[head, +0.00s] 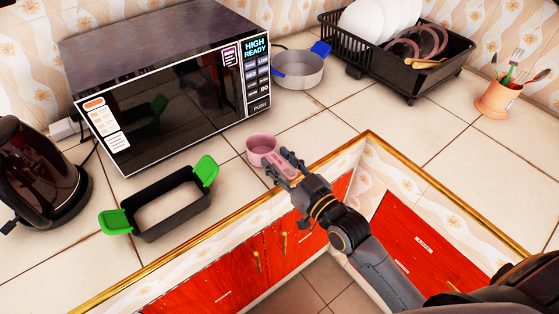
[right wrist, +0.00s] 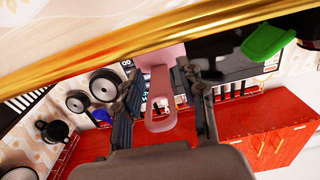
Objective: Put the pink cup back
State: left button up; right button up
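The pink cup (head: 261,151) stands on the tiled counter (head: 335,137), in front of the microwave's right end. My right gripper (head: 284,166) reaches to it from the lower right, with its fingers at the cup's handle side. In the right wrist view the cup's looped pink handle (right wrist: 160,112) lies between the two spread fingers of the right gripper (right wrist: 163,100). Gaps show on both sides of the handle, so the gripper looks open. Most of the cup's body is hidden there by the counter's gold edge. My left gripper is not in view.
A microwave (head: 165,85) stands behind the cup. A grey pan (head: 299,72), a black dish rack (head: 400,57) and a utensil pot (head: 497,99) are farther back. A green-handled black tray (head: 168,205) and a kettle (head: 38,175) are left. The gold counter edge (head: 325,158) runs close under my right gripper.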

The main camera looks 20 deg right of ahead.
jog(key=shift+r, duration=0.25)
jog(key=b+v, duration=0.2)
jog(key=v, duration=1)
jog(key=s+d+f+m+g+h, duration=0.1)
jog(key=s+d+f+g+h, duration=0.1)
jog(key=f, duration=1)
jog(key=s+d+f+g+h, duration=0.1)
jog(key=d+f+g, duration=0.15)
jog(key=f, duration=0.95)
jog(key=s+d+f+m+g+h, duration=0.1)
jog(key=s+d+f+g+h, duration=0.15)
jog(key=f, duration=0.95)
jog(key=s+a+f+g, duration=0.1)
jog(key=s+f+g, duration=0.7)
jog(key=s+f, duration=1.3)
jog(key=s+h, duration=0.1)
jog(key=s, duration=0.3)
jog(key=shift+s+a+f+g+p, duration=0.2)
jog(key=shift+a+f+g+p, duration=0.1)
jog(key=shift+a+g, duration=0.1)
